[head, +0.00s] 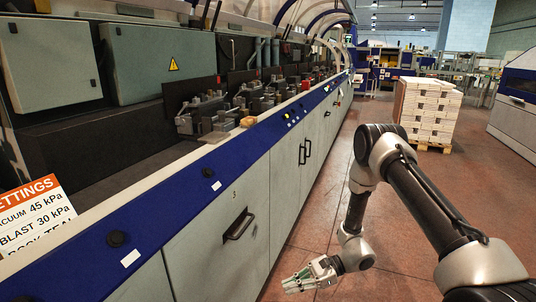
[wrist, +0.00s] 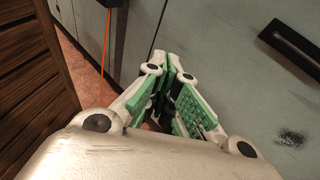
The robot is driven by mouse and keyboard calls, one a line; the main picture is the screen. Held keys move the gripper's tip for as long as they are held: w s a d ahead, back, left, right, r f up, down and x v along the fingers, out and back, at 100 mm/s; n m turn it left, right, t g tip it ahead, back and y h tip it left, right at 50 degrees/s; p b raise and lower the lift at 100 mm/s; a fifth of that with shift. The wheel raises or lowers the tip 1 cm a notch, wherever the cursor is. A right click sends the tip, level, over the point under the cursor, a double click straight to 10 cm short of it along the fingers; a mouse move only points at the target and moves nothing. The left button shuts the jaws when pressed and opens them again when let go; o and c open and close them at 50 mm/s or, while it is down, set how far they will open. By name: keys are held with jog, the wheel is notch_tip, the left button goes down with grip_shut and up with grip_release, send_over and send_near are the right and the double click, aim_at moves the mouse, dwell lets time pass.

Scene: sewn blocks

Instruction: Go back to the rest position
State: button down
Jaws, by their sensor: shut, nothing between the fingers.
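My gripper (head: 302,281) hangs low at the end of my arm in the head view, in front of the grey cabinet doors of the long machine. In the wrist view my gripper (wrist: 172,66) shows its white links and green pads, with the fingertips together and nothing between them. A grey cabinet door with a dark handle (wrist: 292,46) is close behind and to the right of the fingers. The handle also shows in the head view (head: 238,228), left of and above my gripper.
The long machine with a blue edge (head: 175,205) runs along the left. A sign (head: 38,215) stands at its near left. A pallet of stacked white blocks (head: 428,108) is at the back right. Red floor (head: 335,165) lies open beside the machine. Brown slats (wrist: 30,70) fill the wrist view's left.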

jog(key=s+d+r+n+t+h, duration=0.2)
jog(key=s+d+r+n+h, duration=0.2)
jog(key=d+r, duration=0.5)
jog(key=s+d+r+n+t+h, duration=0.3)
jog(key=s+d+r+n+h, duration=0.2)
jog(key=r, duration=1.4)
jog(key=s+d+r+n+t+h, duration=0.2)
jog(key=s+d+r+n+h, duration=0.3)
jog(key=s+d+r, duration=0.4)
jog(key=d+r+n, duration=0.1)
jog(key=d+r, duration=0.5)
jog(key=shift+t, duration=0.3)
